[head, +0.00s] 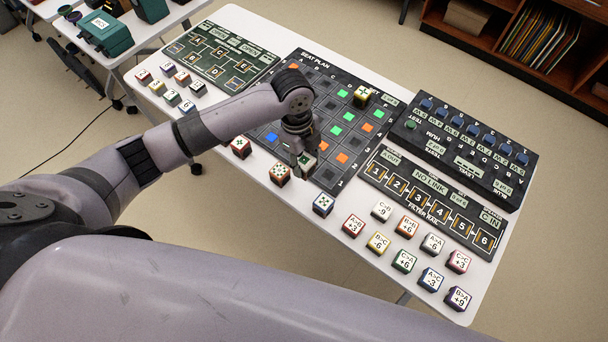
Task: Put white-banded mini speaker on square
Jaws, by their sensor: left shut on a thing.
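My left gripper (303,152) is shut on a small cube-shaped mini speaker (307,165), mostly hidden by the fingers; its band colour is hard to make out. It is at the near edge of the beat plan board (320,60), a dark grid of squares, some lit green, orange or blue. I cannot tell whether it touches anything below. A yellow mini speaker (361,97) stands on the board's far right part. My right gripper is not in view.
A filter rail panel (432,201) and a dark panel with blue knobs (464,150) are on the right. Several labelled cubes stand on the white table (335,265) at front right, and more by the green panel (222,57) at left.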

